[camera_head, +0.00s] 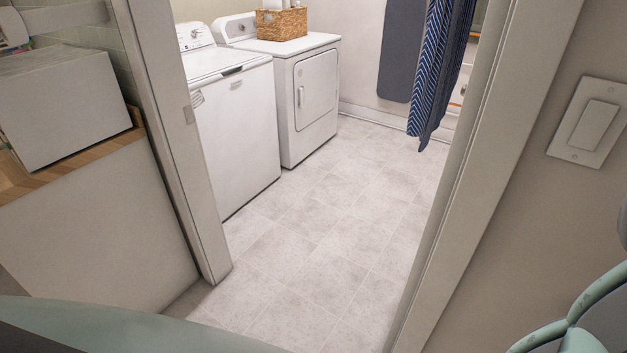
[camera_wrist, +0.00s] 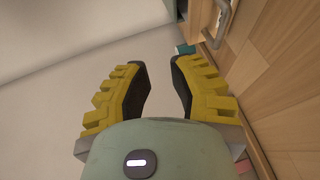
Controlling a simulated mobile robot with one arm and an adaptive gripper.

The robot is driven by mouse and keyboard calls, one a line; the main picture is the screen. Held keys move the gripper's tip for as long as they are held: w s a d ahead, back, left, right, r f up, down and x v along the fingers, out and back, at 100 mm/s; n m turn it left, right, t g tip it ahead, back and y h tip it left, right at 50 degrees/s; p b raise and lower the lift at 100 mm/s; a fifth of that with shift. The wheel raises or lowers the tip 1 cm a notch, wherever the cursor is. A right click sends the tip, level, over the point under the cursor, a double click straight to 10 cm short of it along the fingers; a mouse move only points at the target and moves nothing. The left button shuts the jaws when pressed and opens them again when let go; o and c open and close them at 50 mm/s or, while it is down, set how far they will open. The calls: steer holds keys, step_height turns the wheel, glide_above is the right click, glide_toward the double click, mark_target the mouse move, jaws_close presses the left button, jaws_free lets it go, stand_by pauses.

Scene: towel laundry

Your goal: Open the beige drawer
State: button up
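My gripper (camera_wrist: 158,78) shows in the wrist view with its two yellow, dark-padded fingers apart and nothing between them. A grey metal handle (camera_wrist: 224,18) shows at the top right of the wrist view, beyond the right finger and apart from it. I cannot tell whether the front that bears it is the beige drawer. No drawer front can be made out clearly in the head view. The gripper is not visible in the head view.
A doorway with a left jamb (camera_head: 175,140) and right jamb (camera_head: 470,170) opens onto clear tiled floor (camera_head: 310,240). Beyond stand a white washer (camera_head: 240,135) and dryer (camera_head: 290,125). A wood-topped cabinet (camera_head: 95,235) bearing a white box (camera_head: 60,105) is at left.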

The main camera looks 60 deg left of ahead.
steer(key=shift+r, duration=1.45)
